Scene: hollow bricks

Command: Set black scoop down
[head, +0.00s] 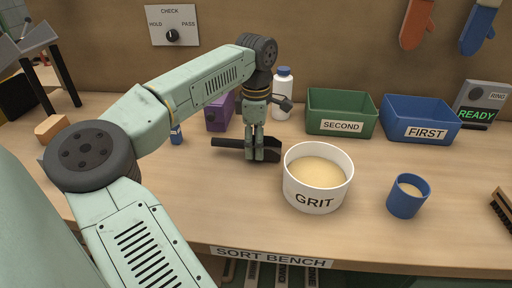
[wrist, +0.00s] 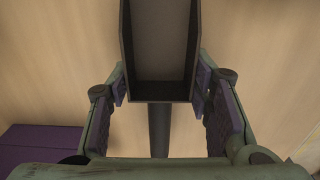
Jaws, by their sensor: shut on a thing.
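The black scoop (head: 228,144) is level at the middle of the bench, its handle pointing left and its bowl (head: 272,148) to the right, close to the GRIT tub. My gripper (head: 256,156) points down and is shut on the scoop. In the wrist view the gripper's purple pads (wrist: 160,88) stand either side of the bowl's back end, with the open bowl (wrist: 160,45) ahead and the handle running back below. The scoop is at or just above the bench top; I cannot tell whether it touches. The bowl looks empty.
The white GRIT tub (head: 313,201) of pale grains stands just right of the scoop. A blue cup (head: 408,197) is further right. Green SECOND (head: 341,127) and blue FIRST (head: 427,132) bins, a white bottle (head: 282,100) and a purple box (head: 218,115) stand behind. Bench front-left of the scoop is clear.

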